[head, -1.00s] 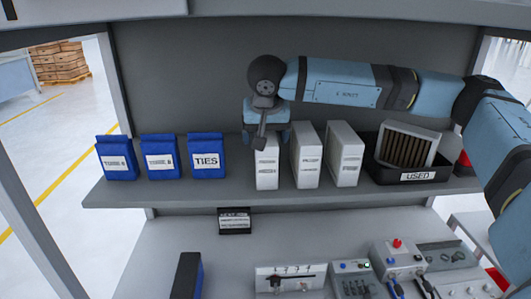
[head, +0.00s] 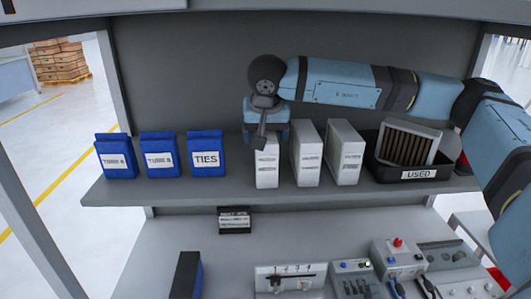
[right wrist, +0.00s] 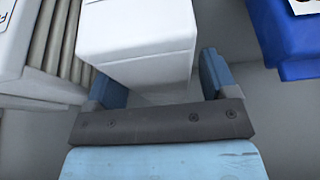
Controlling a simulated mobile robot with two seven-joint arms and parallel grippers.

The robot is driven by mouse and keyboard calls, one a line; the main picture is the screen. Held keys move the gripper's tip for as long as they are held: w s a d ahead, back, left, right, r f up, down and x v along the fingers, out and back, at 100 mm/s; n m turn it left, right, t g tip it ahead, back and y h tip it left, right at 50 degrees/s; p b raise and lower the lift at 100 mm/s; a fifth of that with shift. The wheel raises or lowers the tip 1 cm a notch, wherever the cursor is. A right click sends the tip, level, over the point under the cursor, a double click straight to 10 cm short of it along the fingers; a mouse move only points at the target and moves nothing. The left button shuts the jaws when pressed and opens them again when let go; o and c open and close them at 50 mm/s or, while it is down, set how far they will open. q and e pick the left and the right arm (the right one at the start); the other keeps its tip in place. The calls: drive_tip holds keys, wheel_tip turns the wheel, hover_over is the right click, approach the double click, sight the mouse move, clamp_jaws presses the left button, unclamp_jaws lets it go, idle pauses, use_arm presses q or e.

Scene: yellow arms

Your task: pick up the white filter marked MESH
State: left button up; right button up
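Three white filters stand upright in a row on the shelf in the head view: the left one (head: 267,173), the middle one (head: 307,160) and the right one (head: 344,160). Their labels are too blurred to read, so I cannot tell which is marked MESH. My right gripper (head: 266,133) is over the top of the left filter. In the right wrist view its fingers (right wrist: 160,78) are apart, one on each side of the white filter (right wrist: 138,38). A narrow gap shows at the right finger; contact at the left finger is unclear. My left gripper is out of view.
Blue packs, including one marked TIES (head: 207,154), stand to the left on the shelf (head: 235,185). A black USED tray (head: 405,174) holding a brown pleated filter (head: 408,146) is on the right. The middle filter is close beside the gripper. Control boxes (head: 398,262) sit below.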

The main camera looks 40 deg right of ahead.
drive_tip(key=c, duration=1.2)
drive_tip(key=shift+r, duration=0.1)
